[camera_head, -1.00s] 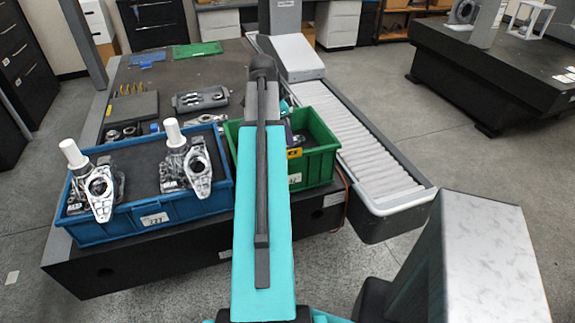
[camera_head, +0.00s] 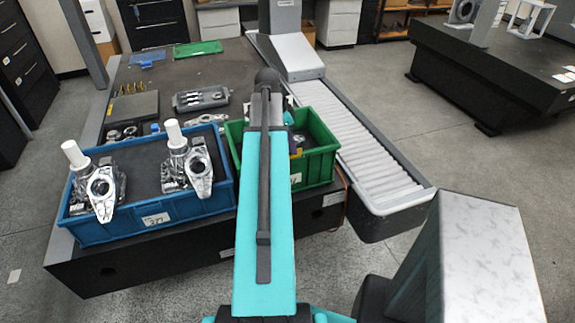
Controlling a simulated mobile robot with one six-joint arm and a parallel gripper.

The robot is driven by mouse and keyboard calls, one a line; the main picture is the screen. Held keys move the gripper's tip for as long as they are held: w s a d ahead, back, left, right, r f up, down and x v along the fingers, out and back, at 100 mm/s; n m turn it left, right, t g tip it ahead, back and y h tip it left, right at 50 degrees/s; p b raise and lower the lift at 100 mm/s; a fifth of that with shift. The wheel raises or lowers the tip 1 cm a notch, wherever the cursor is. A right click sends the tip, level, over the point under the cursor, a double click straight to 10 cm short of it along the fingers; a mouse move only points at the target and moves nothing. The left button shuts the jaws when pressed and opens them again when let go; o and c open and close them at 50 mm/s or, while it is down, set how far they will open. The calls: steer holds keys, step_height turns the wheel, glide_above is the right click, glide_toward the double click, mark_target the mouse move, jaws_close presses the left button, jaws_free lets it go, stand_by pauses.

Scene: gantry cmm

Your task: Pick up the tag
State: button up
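A small yellow patch (camera_head: 297,155), possibly the tag, shows in the green crate (camera_head: 320,165), just right of my arm. It is mostly covered, and I cannot tell its outline. White paper labels are also on the fronts of the blue crate (camera_head: 110,232) and the green crate. My teal arm reaches forward across the left part of the green crate. Dark parts, perhaps of my wrist, show beside it over the crate. My gripper's fingers are hidden behind the arm, so I cannot see whether they are open or touch anything.
The blue crate holds metal castings (camera_head: 188,160) with white caps. A roller conveyor (camera_head: 370,160) runs along the right.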

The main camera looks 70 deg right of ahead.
mark_target(293, 157)
steer(key=shift+p+x, duration=0.4)
steer(key=shift+x, duration=1)
steer(key=shift+c, duration=0.2)
jaws_close()
